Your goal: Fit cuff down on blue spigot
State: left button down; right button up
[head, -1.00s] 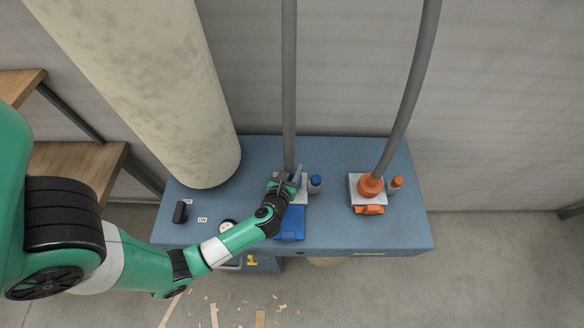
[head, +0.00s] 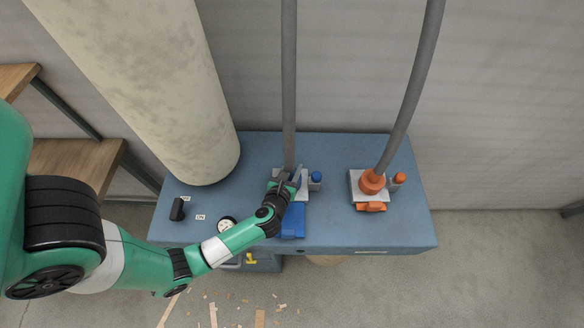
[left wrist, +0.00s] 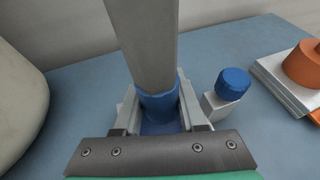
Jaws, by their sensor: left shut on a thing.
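In the left wrist view, a blue cuff (left wrist: 158,98) sits on the lower end of a grey hose (left wrist: 147,40). My left gripper (left wrist: 160,104) is shut on the cuff, with one finger on each side of it. A blue surface (left wrist: 160,128) shows just below the cuff; I cannot tell whether the cuff is seated on the spigot or just above it. In the head view my left gripper (head: 287,183) is at the blue station, and the hose (head: 289,90) rises from it. My gripper hides the cuff and spigot there. My right gripper is not in view.
A blue-capped post (left wrist: 233,85) stands close to the right of the cuff. An orange fitting (head: 372,181) with its own grey hose (head: 412,85) is further right. A thick pale column (head: 150,90) stands left. The blue bench (head: 330,150) is bare between stations.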

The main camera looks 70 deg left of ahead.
pick_arm(q)
jog(key=shift+f, duration=0.25)
jog(key=shift+c, duration=2)
grip_release()
jog(key=shift+p+v, duration=0.5)
jog(key=shift+v, duration=0.7)
jog(key=shift+p+v, duration=1.15)
jog(key=shift+v, duration=1.65)
